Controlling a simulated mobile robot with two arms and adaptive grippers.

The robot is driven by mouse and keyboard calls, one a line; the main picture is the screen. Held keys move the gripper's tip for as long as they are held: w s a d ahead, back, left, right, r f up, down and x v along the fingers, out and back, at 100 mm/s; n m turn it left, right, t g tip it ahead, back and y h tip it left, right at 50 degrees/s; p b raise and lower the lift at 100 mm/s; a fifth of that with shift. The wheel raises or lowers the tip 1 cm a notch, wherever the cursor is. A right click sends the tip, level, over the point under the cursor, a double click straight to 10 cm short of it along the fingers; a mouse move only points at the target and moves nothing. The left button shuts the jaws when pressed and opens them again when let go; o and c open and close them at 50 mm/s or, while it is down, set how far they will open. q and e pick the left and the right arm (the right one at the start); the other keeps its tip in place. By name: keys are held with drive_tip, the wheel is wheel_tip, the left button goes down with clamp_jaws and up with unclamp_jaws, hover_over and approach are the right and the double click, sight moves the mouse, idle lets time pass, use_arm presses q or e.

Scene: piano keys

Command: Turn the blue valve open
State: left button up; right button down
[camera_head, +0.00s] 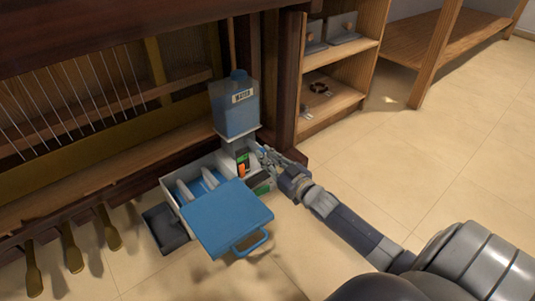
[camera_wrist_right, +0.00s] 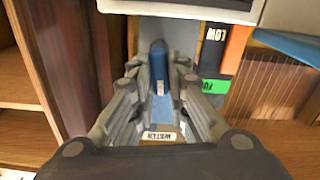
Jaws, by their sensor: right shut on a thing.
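The blue valve (camera_wrist_right: 158,58) is a rounded upright piece in the middle of the right wrist view, with a small label on its lower part. My right gripper (camera_wrist_right: 158,78) has a finger on each side of it and is shut on it. In the head view my right gripper (camera_head: 264,153) is at the right side of the white housing, just below the blue water tank (camera_head: 233,108). My left gripper is not in view.
A blue lid with a handle (camera_head: 228,218) sticks out in front of the white box (camera_head: 172,187). Orange and green level labels (camera_wrist_right: 234,50) are beside the valve. Piano pedals (camera_head: 70,248) are at lower left. Wooden shelves (camera_head: 330,105) stand behind; the tiled floor at right is clear.

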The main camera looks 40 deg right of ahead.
drive_tip(key=n+p, duration=0.2)
drive_tip(key=n, duration=0.3)
drive_tip(key=n+p, duration=0.2)
drive_tip(key=n, duration=0.3)
drive_tip(key=n+p, duration=0.2)
drive_tip(key=n, duration=0.4)
drive_tip(key=shift+a+f+p, duration=0.25)
drive_tip(key=shift+f+p, duration=0.05)
drive_tip(key=shift+p, duration=0.1)
drive_tip(key=shift+n, duration=0.3)
drive_tip(key=c, duration=1.6)
unclamp_jaws()
